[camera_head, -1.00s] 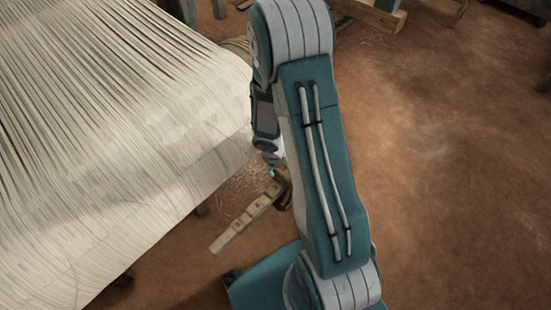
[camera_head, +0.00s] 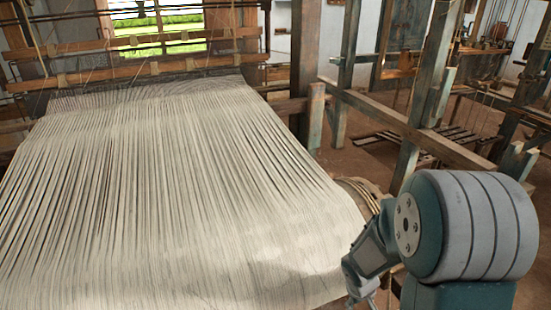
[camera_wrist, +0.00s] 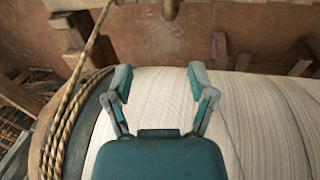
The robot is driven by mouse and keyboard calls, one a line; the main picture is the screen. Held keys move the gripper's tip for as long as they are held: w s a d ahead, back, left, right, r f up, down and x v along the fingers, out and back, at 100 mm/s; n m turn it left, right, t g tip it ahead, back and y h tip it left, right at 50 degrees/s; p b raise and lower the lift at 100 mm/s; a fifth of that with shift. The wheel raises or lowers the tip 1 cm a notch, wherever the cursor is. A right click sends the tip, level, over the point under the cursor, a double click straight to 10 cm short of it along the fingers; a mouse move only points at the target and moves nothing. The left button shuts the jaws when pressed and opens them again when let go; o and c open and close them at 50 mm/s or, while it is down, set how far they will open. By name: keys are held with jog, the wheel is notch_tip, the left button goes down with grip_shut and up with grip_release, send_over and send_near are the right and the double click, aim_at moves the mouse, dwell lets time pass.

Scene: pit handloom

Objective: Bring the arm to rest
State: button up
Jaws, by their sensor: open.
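My arm stands at the lower right of the head view, bent at a large teal and grey joint. Its wrist hangs beside the right edge of the white warp sheet (camera_head: 190,200); the fingers are not clear there. In the wrist view my gripper (camera_wrist: 160,78) is open, with its two fingers spread apart and nothing between them. Behind the fingers lies a broad roll of white threads (camera_wrist: 260,115). I cannot tell whether the fingers touch it.
A rope (camera_wrist: 70,120) wraps the roll's left end in the wrist view. A wooden post (camera_head: 306,70) and a low rail (camera_head: 400,125) of the loom frame stand behind the arm. Brown floor (camera_head: 350,165) shows between the timbers.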

jog(key=s+a+r+m+t, duration=0.1)
jog(key=s+a+r, duration=0.1)
jog(key=s+r, duration=0.3)
jog(key=s+a+r+m+t+y, duration=0.1)
jog(key=s+a+r, duration=0.2)
jog(key=r, duration=0.9)
jog(key=s+a+r+m+t+y, duration=0.1)
jog(key=s+a+r+t, duration=0.1)
jog(key=s+r, duration=0.4)
notch_tip(320, 180, up, 4)
jog(key=shift+s+a+f, duration=0.15)
jog(key=shift+s+a, duration=0.15)
jog(key=shift+a, duration=0.35)
